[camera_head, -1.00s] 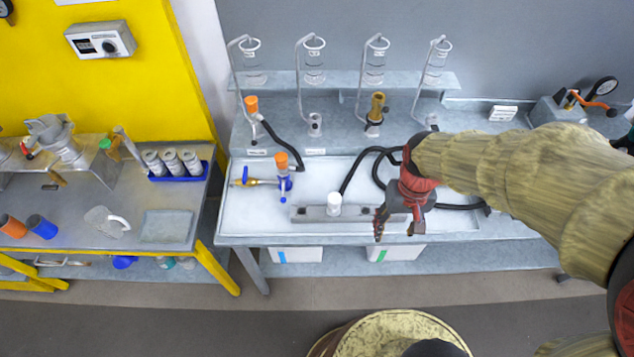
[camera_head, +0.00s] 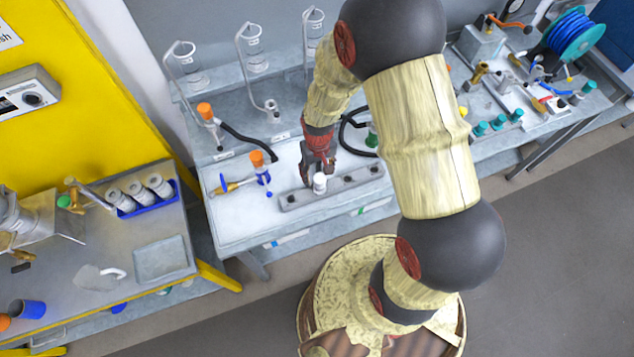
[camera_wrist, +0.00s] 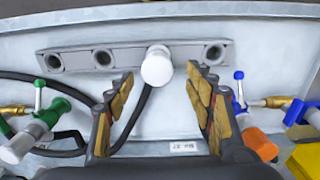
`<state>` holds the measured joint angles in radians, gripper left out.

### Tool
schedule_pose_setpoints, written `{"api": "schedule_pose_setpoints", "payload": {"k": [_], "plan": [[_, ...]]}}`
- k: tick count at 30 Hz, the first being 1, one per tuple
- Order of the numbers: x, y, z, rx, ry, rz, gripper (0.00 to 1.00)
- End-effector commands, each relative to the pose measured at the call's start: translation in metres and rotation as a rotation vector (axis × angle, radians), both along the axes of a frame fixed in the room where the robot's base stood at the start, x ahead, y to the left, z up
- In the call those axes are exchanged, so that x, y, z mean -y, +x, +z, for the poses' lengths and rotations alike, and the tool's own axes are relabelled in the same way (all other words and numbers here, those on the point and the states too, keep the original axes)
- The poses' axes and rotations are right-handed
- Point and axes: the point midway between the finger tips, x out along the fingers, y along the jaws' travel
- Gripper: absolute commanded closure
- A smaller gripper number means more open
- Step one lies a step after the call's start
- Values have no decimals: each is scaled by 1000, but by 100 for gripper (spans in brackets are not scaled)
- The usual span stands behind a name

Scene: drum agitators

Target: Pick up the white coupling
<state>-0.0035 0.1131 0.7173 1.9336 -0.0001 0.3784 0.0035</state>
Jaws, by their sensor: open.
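The white coupling (camera_head: 319,184) stands in a grey bar with round holes (camera_head: 350,184) on the light tray of the bench. In the wrist view the white coupling (camera_wrist: 157,66) shows its round top, with a black hose running down from beside it. My gripper (camera_head: 318,172) is right behind the coupling in the head view. In the wrist view my gripper (camera_wrist: 161,82) is open, with one finger on each side of the coupling's line and the coupling just beyond the fingertips. I see no contact, and nothing is between the fingers.
An orange-capped blue valve (camera_head: 260,170) stands left of the bar; it also shows at the right of the wrist view (camera_wrist: 255,135). A green-and-white valve (camera_wrist: 35,130) is at the wrist view's left. Glass cylinders (camera_head: 190,65) stand behind. Black hoses (camera_head: 355,125) cross the tray.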

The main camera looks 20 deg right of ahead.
Motion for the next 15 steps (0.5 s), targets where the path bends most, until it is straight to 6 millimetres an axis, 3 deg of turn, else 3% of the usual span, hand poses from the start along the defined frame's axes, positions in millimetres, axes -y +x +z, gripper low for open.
{"api": "schedule_pose_setpoints", "payload": {"k": [9, 15], "plan": [[1, -6, -41, -2, 0, 0, 46], [1, -6, -52, 0, 0, 0, 46]]}}
